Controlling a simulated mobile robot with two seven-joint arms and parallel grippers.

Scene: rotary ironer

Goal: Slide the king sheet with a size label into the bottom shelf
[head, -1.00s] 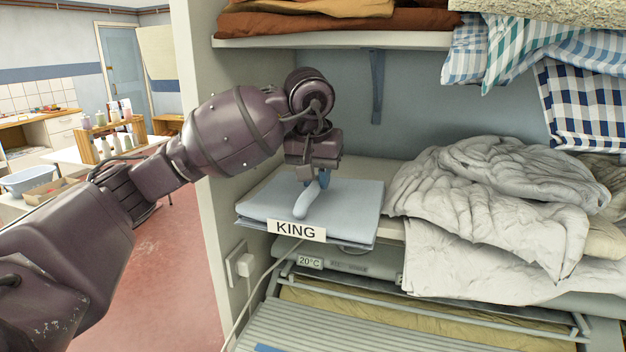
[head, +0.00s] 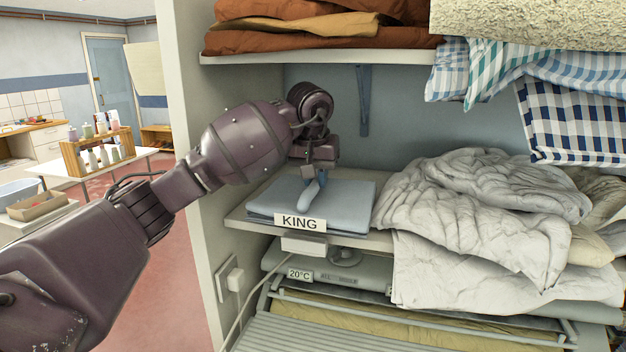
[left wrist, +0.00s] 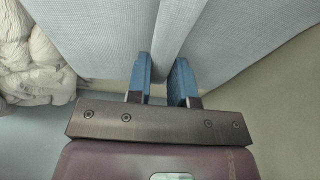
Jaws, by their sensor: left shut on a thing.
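The king sheet (head: 345,198) is a folded light-blue stack with a white KING label (head: 300,222) on its front edge. It lies on the bottom shelf (head: 250,222), left of the crumpled white linen. My left gripper (head: 314,188) is over the top of the sheet, its blue fingers pointing down. In the left wrist view the two blue fingers (left wrist: 165,82) are closed on a raised fold of the sheet (left wrist: 172,40). My right gripper is not in view.
Crumpled white linen (head: 480,200) fills the shelf to the right and hangs over its edge. An upper shelf (head: 300,58) with brown linen is above. The ironer (head: 400,325) stands below, with a cable (head: 262,290) at its left. The cabinet's side panel (head: 190,140) is at left.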

